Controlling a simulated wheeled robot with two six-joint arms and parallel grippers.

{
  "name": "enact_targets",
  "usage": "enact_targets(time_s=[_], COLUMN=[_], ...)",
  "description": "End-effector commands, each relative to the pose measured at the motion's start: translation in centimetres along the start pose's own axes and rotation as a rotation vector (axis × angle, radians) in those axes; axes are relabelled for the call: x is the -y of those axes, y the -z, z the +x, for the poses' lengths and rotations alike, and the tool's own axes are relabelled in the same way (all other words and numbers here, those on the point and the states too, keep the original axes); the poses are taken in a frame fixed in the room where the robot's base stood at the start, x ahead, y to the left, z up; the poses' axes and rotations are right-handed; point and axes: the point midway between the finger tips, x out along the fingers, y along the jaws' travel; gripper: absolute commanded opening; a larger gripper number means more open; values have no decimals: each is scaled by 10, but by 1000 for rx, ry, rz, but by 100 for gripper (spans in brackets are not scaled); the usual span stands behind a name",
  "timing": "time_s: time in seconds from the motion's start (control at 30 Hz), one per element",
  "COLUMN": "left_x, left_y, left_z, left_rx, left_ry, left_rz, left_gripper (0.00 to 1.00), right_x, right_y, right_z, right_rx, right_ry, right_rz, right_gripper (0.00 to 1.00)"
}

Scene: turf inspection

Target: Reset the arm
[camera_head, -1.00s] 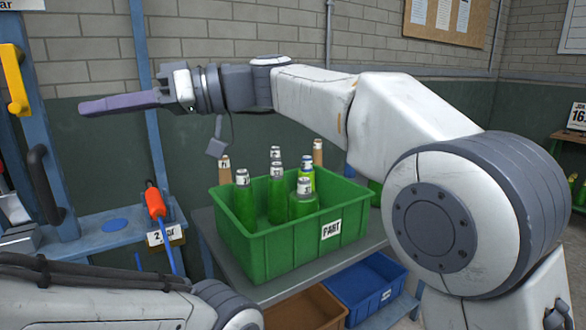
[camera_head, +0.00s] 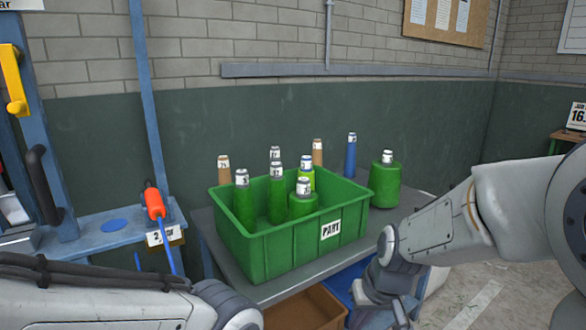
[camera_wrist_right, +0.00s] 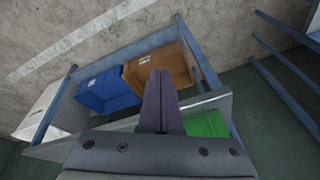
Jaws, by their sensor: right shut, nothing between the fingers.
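My right arm (camera_head: 440,235) is at the right side of the head view, folded down beside the table. Its wrist end (camera_head: 385,285) hangs low at the table's right front corner, and the fingertips are cut off or hidden there. In the right wrist view my right gripper (camera_wrist_right: 159,78) is shut and empty, its fingers together. It points over the lower shelf of the table. My left arm (camera_head: 110,305) lies along the bottom left of the head view, with its gripper out of view.
A green crate (camera_head: 272,255) with several bottles stands on the grey table (camera_head: 385,225). A green bottle (camera_head: 385,185) and a blue one (camera_head: 350,157) stand behind. Below are an orange bin (camera_wrist_right: 160,72) and a blue bin (camera_wrist_right: 105,92). Open floor (camera_head: 490,290) lies right.

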Motion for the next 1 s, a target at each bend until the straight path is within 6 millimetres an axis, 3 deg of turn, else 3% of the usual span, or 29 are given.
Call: enact_targets(time_s=[0.1, 0.37, 0.67, 1.0], left_x=[0, 0, 2, 5], left_y=[0, 0, -2, -4], left_z=[0, 1, 34, 65], left_rx=[0, 0, 0, 0], left_ry=[0, 0, 0, 0], left_rz=[0, 0, 0, 0], left_gripper=[50, 50, 50, 50], right_x=[-25, -60, -4, 45], right_y=[-27, -80, -100, -142], right_z=[6, 16, 32, 40], right_rx=[14, 34, 88, 162], right_ry=[-61, -151, -89, -30], right_rz=[29, 65, -106, -296], right_gripper=[0, 0, 0, 0])
